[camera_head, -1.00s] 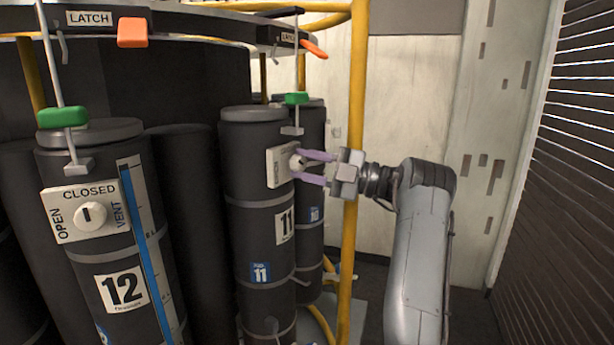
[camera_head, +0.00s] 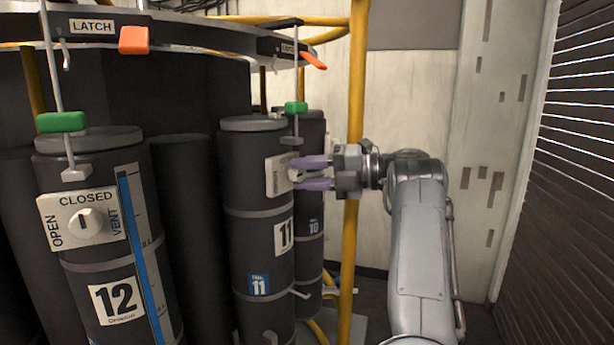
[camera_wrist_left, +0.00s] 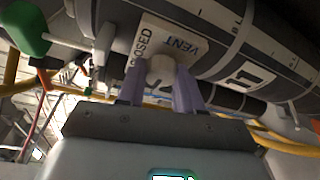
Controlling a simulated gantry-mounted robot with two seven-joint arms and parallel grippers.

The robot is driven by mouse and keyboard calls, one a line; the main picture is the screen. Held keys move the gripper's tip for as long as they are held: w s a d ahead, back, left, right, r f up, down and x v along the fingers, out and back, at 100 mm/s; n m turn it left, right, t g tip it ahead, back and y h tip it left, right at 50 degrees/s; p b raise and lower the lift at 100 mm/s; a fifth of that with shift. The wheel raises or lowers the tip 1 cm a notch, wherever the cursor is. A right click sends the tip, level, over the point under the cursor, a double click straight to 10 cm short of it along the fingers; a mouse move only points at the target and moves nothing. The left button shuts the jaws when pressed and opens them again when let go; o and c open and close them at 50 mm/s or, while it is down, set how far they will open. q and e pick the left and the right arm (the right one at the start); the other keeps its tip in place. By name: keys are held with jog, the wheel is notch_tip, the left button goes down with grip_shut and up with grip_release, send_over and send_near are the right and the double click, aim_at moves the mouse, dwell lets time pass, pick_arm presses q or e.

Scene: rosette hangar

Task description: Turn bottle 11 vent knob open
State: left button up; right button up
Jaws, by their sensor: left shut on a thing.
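Bottle 11 (camera_head: 257,205) is a dark upright cylinder with a white "11" label. Its white vent plate (camera_head: 274,178) faces right in the head view. My left gripper (camera_head: 297,173) has its two purple fingers on either side of the pale round vent knob (camera_wrist_left: 160,68), shut on it. In the left wrist view the plate (camera_wrist_left: 152,38) reads "CLOSED" and "VENT" beside the knob, between the fingers (camera_wrist_left: 158,78). The fingers hide part of the plate, and the knob's pointer mark cannot be made out. My right gripper is not in view.
Bottle 12 (camera_head: 95,255) stands at the left with its own vent knob (camera_head: 88,224). A yellow post (camera_head: 352,235) rises close behind my left gripper. A green handle (camera_head: 295,108) hangs above bottle 11. A slatted dark wall (camera_head: 560,200) is at the right.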

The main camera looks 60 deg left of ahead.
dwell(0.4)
pick_arm(q)
jog(key=o, duration=1)
jog(key=shift+o, duration=0.2)
jog(key=shift+w+d, duration=0.3)
jog(key=shift+w, duration=0.1)
jog(key=v, duration=0.9)
jog(key=shift+w+d+p, duration=0.25)
jog(key=shift+d+p, duration=0.05)
jog(key=shift+p, duration=0.15)
jog(key=shift+r, duration=0.1)
